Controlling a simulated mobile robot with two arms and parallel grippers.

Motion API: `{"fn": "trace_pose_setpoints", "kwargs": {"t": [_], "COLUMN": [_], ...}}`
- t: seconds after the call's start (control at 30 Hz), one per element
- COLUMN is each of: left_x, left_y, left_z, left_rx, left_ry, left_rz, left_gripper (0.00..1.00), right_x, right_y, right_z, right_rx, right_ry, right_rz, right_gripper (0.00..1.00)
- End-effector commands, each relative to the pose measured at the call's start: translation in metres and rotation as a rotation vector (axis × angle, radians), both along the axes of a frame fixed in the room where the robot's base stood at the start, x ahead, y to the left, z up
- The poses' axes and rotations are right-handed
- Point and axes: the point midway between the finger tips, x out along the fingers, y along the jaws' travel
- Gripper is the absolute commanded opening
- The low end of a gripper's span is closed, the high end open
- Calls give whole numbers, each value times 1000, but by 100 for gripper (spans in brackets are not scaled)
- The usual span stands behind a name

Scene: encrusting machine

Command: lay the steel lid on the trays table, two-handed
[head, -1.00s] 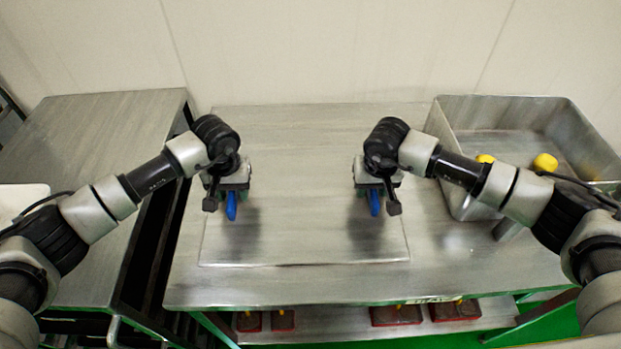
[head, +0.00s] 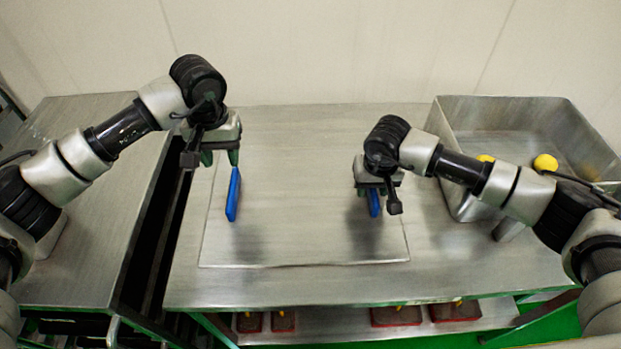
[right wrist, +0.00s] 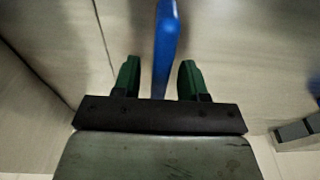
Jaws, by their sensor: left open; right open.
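The steel lid (head: 300,235) lies flat on the steel trays table (head: 470,275), its front edge showing as a thin line. It has two blue handles. The left blue handle (head: 233,195) stands free on the lid. My left gripper (head: 221,158) is open and empty, raised above and slightly left of that handle. My right gripper (head: 376,190) is open at the right blue handle (head: 374,203). In the right wrist view the right handle (right wrist: 165,45) stands between the open green fingers (right wrist: 157,78), with a gap on each side. My right gripper hides part of it.
A steel bin (head: 480,212) with yellow items (head: 545,162) stands at the table's right. Another steel table (head: 85,215) is on the left, across a dark gap. A lower shelf (head: 340,325) holds several red pieces. A wall is behind.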

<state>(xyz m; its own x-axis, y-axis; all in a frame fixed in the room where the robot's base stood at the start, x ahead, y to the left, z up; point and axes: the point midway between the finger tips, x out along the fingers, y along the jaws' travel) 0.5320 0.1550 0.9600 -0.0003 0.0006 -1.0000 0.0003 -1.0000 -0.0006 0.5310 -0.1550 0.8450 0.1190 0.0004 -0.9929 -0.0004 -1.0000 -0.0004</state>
Motion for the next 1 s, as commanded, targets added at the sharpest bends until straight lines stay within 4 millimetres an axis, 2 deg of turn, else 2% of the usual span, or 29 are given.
{"fn": "trace_pose_setpoints", "kwargs": {"t": [0.3, 0.5, 0.7, 1.0], "left_x": [0, 0, 0, 0], "left_y": [0, 0, 0, 0], "left_z": [0, 0, 0, 0], "left_rx": [0, 0, 0, 0], "left_ry": [0, 0, 0, 0], "left_rz": [1, 1, 1, 0], "left_gripper": [42, 42, 42, 42], "right_x": [-6, -11, -13, -13], "right_y": [0, 0, 0, 0], "right_z": [64, 98, 112, 113], "right_rx": [1, 0, 0, 0], "right_ry": [-7, -4, -2, -1], "right_rz": [2, 1, -1, 0], "right_gripper": [42, 42, 42, 42]}}
